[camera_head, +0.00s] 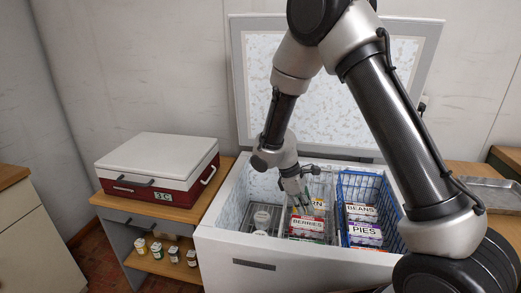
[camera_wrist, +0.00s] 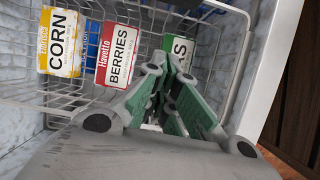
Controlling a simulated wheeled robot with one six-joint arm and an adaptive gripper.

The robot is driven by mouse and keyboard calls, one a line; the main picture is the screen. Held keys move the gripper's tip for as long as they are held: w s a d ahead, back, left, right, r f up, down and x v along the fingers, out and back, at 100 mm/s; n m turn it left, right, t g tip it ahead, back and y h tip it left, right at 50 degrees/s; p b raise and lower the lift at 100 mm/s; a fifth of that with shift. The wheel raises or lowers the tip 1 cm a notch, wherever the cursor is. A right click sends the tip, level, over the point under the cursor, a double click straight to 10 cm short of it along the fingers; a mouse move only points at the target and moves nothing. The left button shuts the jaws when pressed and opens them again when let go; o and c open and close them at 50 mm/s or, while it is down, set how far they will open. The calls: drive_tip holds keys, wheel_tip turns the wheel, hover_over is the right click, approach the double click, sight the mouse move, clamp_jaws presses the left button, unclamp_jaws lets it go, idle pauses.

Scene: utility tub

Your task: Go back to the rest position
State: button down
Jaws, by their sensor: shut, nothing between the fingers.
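My gripper (camera_head: 302,203) points down into the open white chest freezer (camera_head: 270,254), just over the middle wire basket. In the wrist view, my gripper (camera_wrist: 174,62) has its green-padded fingers together with nothing held. A red-and-white BERRIES box (camera_head: 307,224) lies in the basket, close to the fingertips. It also shows in the wrist view (camera_wrist: 118,56), beside a yellow CORN box (camera_wrist: 59,42). A green-labelled box (camera_wrist: 181,48) is partly hidden behind my fingers. The CORN box is mostly hidden in the head view.
The freezer lid (camera_head: 245,60) stands open behind. A blue basket (camera_head: 385,190) with BEANS (camera_head: 361,212) and PIES boxes is to the right, white tubs (camera_head: 262,217) to the left. A red-and-white cooler (camera_head: 150,160) stands on the left bench; a metal tray (camera_head: 490,193) lies far right.

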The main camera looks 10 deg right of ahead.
drive_tip(key=s+d+r+m+t+y, duration=0.1)
drive_tip(key=s+d+r+m+t, duration=0.1)
drive_tip(key=s+d+r+m, duration=0.2)
drive_tip(key=s+d+r+m+t+y, duration=0.1)
drive_tip(key=s+d+r+m, duration=0.4)
drive_tip(key=s+r, duration=0.5)
drive_tip(key=s+d+r+m+t+y, duration=0.2)
drive_tip(key=s+r, duration=0.6)
drive_tip(key=r, duration=0.8)
drive_tip(key=d+m+t, duration=0.1)
drive_tip(key=d+m, duration=0.1)
drive_tip(key=d, duration=0.1)
drive_tip(key=shift+d+m, duration=0.2)
drive_tip(key=shift+m, duration=0.1)
